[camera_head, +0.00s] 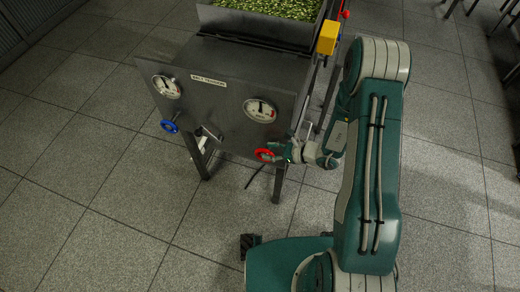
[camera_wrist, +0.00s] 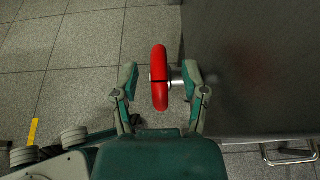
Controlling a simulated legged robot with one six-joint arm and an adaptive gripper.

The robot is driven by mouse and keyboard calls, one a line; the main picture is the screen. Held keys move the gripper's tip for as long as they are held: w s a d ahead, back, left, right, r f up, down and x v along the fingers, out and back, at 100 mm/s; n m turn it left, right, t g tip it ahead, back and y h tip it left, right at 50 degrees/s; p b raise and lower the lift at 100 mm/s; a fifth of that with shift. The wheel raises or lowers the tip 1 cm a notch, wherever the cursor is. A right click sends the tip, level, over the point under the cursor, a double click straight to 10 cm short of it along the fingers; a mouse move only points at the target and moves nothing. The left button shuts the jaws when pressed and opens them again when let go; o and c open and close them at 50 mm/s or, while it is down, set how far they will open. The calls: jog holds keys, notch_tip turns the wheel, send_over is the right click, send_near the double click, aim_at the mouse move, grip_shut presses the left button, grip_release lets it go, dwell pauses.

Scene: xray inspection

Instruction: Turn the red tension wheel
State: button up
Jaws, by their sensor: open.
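The red tension wheel (camera_head: 265,155) sits on the lower right of the grey machine panel (camera_head: 215,115) in the head view. In the wrist view the red wheel (camera_wrist: 159,77) is seen edge-on, on a short metal shaft that comes out of the panel (camera_wrist: 250,70). My gripper (camera_wrist: 161,85) is open, with one finger on each side of the wheel. The left finger is apart from the rim; the right finger is near the shaft and the panel side. In the head view my gripper (camera_head: 281,153) is right at the wheel, and its fingers are too small to make out.
Two round gauges (camera_head: 260,110) and a label are on the panel. A blue wheel (camera_head: 169,127) is at its lower left, with a metal handle (camera_head: 209,133) between the wheels. A yellow box (camera_head: 328,38) is at upper right.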

aim_at(258, 151)
jog(key=shift+x, duration=1.95)
grip_shut()
jog(key=shift+w+a+g+h, duration=0.15)
jog(key=shift+g+h, duration=0.15)
jog(key=shift+h, duration=0.5)
jog(key=shift+a+f+g+h, duration=0.15)
jog(key=shift+g+h, duration=0.1)
jog(key=shift+h, duration=0.45)
jog(key=shift+d+f+g+h, duration=0.1)
jog(key=shift+f+g+h, duration=0.15)
jog(key=shift+h, duration=0.45)
